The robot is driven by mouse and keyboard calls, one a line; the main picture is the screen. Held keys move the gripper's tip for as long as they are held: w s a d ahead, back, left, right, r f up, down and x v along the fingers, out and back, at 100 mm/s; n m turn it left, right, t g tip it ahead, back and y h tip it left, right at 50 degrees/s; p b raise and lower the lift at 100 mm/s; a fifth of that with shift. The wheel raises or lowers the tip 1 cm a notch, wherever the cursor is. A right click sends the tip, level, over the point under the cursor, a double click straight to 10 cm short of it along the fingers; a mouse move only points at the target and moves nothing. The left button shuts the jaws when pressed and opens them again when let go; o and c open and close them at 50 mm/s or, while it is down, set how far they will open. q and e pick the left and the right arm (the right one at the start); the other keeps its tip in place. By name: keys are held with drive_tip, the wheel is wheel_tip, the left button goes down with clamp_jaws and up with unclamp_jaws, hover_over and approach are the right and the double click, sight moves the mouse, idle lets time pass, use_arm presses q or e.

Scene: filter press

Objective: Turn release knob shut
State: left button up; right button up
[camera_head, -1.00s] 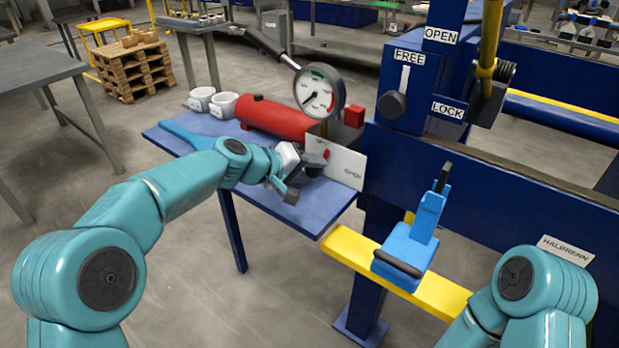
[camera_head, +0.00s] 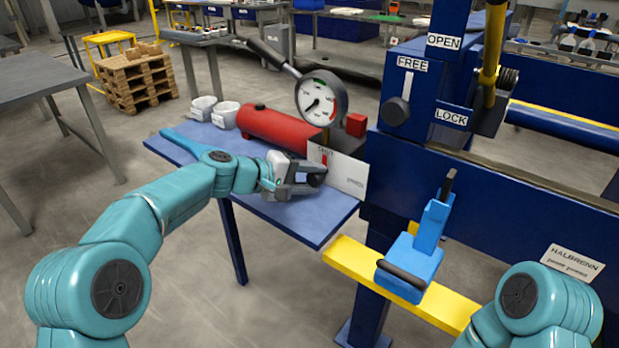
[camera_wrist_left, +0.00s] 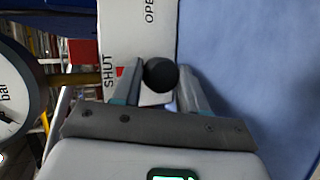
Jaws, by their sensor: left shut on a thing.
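The release knob (camera_head: 316,180) is small, dark and round, low in front of a white plate (camera_head: 345,174) under the gauge. In the left wrist view the knob (camera_wrist_left: 160,75) sits between the two fingers of my left gripper (camera_wrist_left: 160,82), which is shut on it. The head view shows my left gripper (camera_head: 308,178) reaching it from the left, its fingers partly covering it. The plate reads SHUT and OPEN, and a red mark (camera_wrist_left: 121,71) shows beside SHUT. My right gripper is out of view.
A red cylinder (camera_head: 280,132) and white cups (camera_head: 225,113) are on the blue table (camera_head: 300,215). A blue block with a black handle (camera_head: 412,262) is over a yellow bar (camera_head: 440,300) to the right.

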use_arm(q)
drive_tip(key=shift+r, duration=0.2)
drive_tip(key=o, duration=1)
drive_tip(key=shift+a+f, duration=0.1)
drive_tip(key=shift+s+a, duration=0.1)
drive_tip(key=shift+a, duration=0.15)
drive_tip(key=v, duration=1.5)
drive_tip(key=shift+s+a, duration=0.2)
